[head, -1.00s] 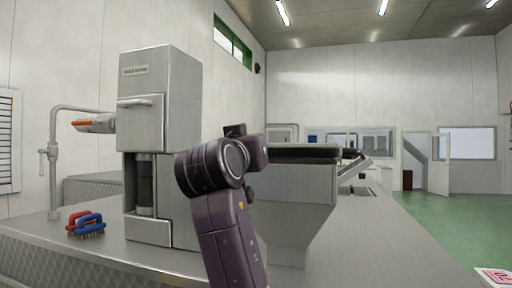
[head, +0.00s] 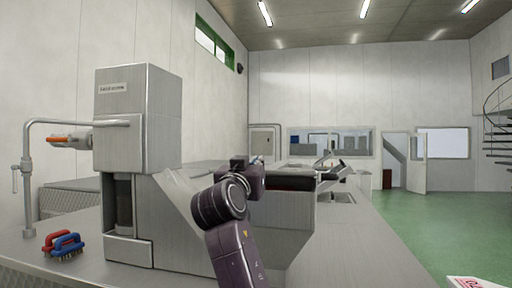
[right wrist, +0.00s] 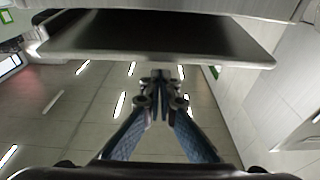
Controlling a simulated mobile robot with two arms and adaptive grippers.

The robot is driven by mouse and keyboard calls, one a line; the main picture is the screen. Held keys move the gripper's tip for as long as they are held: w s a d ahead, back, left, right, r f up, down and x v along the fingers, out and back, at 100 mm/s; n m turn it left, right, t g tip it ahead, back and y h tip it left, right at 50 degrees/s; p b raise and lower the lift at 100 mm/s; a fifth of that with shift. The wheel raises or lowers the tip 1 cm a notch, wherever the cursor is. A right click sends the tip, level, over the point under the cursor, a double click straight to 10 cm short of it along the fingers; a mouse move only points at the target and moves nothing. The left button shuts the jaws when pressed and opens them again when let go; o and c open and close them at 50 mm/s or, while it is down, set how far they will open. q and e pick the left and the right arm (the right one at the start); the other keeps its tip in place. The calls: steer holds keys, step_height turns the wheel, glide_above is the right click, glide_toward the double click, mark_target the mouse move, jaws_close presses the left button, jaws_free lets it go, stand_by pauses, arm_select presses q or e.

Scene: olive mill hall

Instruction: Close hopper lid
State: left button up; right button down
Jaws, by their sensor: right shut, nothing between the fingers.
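The steel hopper (head: 285,218) stands on the bench right of the machine in the head view, with a dark top edge. My right arm covers part of it. My right gripper (head: 240,166) is at the hopper's near side, small and dark, with its fingers hard to make out. In the right wrist view my right gripper (right wrist: 160,80) has its fingers together and empty. A flat plate with a dark face, apparently the hopper lid (right wrist: 160,38), spans the view just beyond the fingertips; I cannot tell whether they touch. The lid's angle is unclear. My left gripper is out of view.
The tall steel machine (head: 138,118) with a pipe (head: 75,121) stands at left. Red and blue brushes (head: 63,245) lie on the bench (head: 370,240). Green floor (head: 430,215) is open at right. A red-and-white item (head: 472,283) shows at the lower right edge.

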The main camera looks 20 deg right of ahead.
steer(key=shift+f, duration=0.5)
